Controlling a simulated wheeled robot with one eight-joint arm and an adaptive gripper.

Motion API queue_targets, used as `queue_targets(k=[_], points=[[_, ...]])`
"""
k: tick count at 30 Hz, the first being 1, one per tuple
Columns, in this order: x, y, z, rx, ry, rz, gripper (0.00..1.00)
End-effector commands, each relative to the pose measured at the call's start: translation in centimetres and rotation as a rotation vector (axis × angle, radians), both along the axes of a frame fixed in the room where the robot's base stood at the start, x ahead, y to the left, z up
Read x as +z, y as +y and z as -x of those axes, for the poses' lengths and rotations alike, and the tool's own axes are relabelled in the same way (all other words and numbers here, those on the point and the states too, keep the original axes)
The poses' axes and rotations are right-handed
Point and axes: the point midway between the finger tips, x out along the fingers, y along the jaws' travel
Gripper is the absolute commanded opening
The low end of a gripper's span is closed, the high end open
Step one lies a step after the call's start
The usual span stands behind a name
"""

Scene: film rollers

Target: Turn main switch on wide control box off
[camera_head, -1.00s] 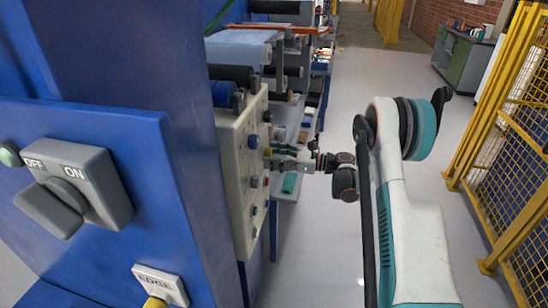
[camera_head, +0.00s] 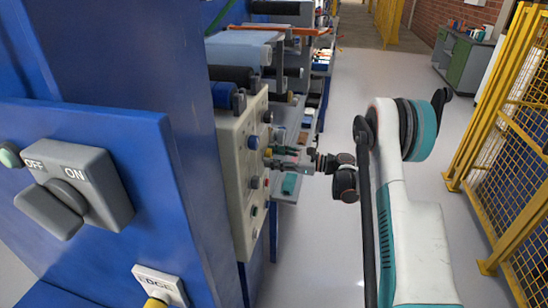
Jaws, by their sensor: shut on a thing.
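A beige control box (camera_head: 238,190) with several small buttons and knobs on its face stands left of centre, seen at a steep angle. My gripper (camera_head: 274,157) reaches it from the right and is shut on a small switch on its face. The fingers hide most of that switch, so its setting and label cannot be read. A blue button (camera_head: 253,142) sits just above the fingertips and another button (camera_head: 254,182) lies below them.
A large grey OFF/ON rotary switch (camera_head: 75,195) is on the blue panel (camera_head: 150,150) at the near left. Rollers (camera_head: 238,52) stand behind the box. A yellow mesh fence (camera_head: 510,150) runs along the right. The grey floor (camera_head: 315,240) between is clear.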

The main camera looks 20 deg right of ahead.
Motion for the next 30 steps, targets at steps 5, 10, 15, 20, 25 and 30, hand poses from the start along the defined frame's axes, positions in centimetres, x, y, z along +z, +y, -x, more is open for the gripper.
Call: queue_targets(k=[5,10,15,20,25,30], points=[[0.02,-0.02,-0.04,-0.001,-0.14,0.08,0.18],[0.03,-0.04,-0.05,-0.001,-0.28,0.161,0.18],[0.04,-0.05,-0.06,-0.001,-0.42,0.242,0.18],[0.05,-0.05,-0.06,0.0,-0.547,0.316,0.18],[0.06,-0.05,-0.07,0.0,-0.669,0.386,0.18],[0.07,-0.05,-0.07,0.0,-0.764,0.441,0.18]])
